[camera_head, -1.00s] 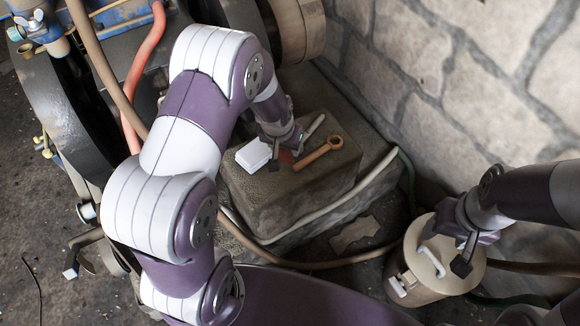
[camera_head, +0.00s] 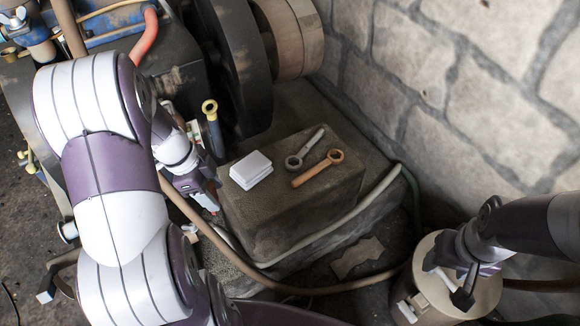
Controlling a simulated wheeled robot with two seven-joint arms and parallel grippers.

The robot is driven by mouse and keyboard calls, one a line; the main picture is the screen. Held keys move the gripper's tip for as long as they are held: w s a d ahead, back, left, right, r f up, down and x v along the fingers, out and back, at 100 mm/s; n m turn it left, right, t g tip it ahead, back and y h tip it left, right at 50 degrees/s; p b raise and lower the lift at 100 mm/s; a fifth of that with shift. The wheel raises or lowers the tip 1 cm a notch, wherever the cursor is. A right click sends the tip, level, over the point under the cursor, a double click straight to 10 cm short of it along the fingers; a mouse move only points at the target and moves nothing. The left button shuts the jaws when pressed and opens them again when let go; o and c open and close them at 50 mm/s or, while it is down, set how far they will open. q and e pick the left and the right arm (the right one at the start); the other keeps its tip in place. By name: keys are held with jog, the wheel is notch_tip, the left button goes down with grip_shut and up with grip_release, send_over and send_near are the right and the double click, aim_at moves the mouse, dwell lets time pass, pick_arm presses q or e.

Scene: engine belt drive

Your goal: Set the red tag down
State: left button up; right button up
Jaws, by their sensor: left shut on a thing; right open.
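My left gripper (camera_head: 208,198) hangs just left of the stone block (camera_head: 303,212), below the level of its top. My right gripper (camera_head: 453,284) is open and empty above the lid of a beige canister (camera_head: 481,289) at the lower right.
A white stack of pads (camera_head: 251,169), a grey wrench (camera_head: 305,148) and an orange-brown wrench (camera_head: 318,168) lie on the block. The dark engine wheel (camera_head: 232,65) stands behind; a stone wall (camera_head: 470,80) closes the right. A hose (camera_head: 330,229) runs along the block's front.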

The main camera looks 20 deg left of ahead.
pick_arm(q)
jog(key=m, duration=0.2)
jog(key=m+g+b, duration=0.1)
jog(key=b, duration=0.3)
send_over(256, 204)
notch_tip(256, 204, down, 7)
jog(key=shift+f+b, duration=1.15)
jog(key=shift+f, duration=0.95)
jog(key=o, duration=1.1)
jog(key=p+v, duration=0.6)
jog(key=v, duration=0.6)
jog(key=s+d+n+y, duration=0.1)
jog(key=s+d+n, duration=0.2)
jog(key=s+n, duration=0.1)
jog(key=s+d+r+n+y, duration=0.1)
jog(key=s+d+n, duration=0.3)
jog(key=n, duration=0.3)
jog(key=s+d+r+n+t+y, duration=0.1)
jog(key=s+d+n, duration=0.3)
jog(key=n, duration=0.1)
jog(key=shift+s+d+n+b, duration=0.2)
jog(key=shift+s+n+b, duration=0.1)
